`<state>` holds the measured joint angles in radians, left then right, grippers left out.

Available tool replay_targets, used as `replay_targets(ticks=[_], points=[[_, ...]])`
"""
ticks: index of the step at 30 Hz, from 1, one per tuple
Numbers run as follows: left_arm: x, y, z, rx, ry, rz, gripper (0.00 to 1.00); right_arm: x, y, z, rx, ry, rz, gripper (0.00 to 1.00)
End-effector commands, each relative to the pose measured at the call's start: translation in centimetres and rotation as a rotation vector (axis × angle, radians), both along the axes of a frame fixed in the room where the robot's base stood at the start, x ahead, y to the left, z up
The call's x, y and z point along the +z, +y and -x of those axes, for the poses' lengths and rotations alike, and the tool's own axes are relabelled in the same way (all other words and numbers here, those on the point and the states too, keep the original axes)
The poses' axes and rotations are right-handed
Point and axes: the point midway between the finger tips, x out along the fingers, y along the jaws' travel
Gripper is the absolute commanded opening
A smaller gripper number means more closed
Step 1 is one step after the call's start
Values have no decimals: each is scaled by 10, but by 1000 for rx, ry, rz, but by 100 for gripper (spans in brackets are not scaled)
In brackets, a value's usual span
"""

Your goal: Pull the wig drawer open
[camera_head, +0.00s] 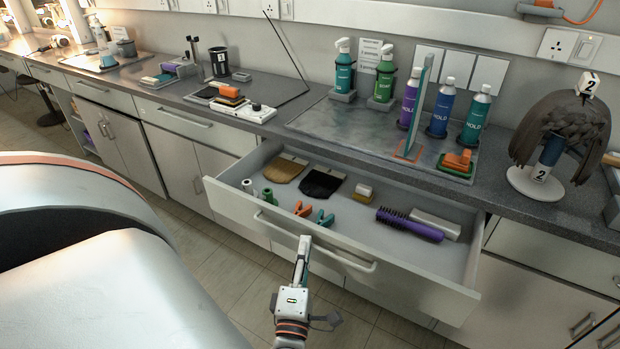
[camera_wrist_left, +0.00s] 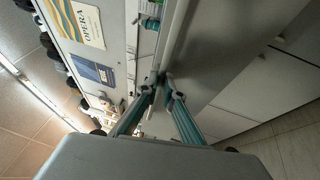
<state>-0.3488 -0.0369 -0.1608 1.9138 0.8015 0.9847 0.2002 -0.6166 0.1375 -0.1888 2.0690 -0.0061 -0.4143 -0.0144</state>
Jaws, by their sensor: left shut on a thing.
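The wig drawer (camera_head: 420,259) stands well out from the counter in the head view. Its inside shows a tan piece (camera_head: 283,170) and a black piece (camera_head: 321,184), several small clips and bottles, and a purple brush (camera_head: 409,224). Its long bar handle (camera_head: 350,263) runs across the front. My left gripper (camera_head: 304,243) is shut on the handle, near its middle. In the left wrist view the gripper's fingertips (camera_wrist_left: 162,82) meet at the handle, close to the drawer front. My right gripper is not in view.
Bottles stand on a mat (camera_head: 330,117) on the counter, and a brown wig (camera_head: 570,125) sits on a stand at the right. Other drawers and cupboards (camera_head: 190,165) line the counter. Floor is clear below the open drawer's left side.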

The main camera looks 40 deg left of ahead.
Motion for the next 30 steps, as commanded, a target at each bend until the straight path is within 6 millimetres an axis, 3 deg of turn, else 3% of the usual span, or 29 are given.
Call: replay_targets(ticks=[12,13,14,25,30], points=[[0,-1,3,-2,1,-1,0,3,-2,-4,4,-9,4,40],[0,-1,3,-2,1,-1,12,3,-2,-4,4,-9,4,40],[0,-1,3,-2,1,-1,14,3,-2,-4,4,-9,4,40],[-1,-3,5,-1,1,0,14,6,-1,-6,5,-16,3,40],[-6,-15,22,-1,4,1,14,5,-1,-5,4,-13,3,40]])
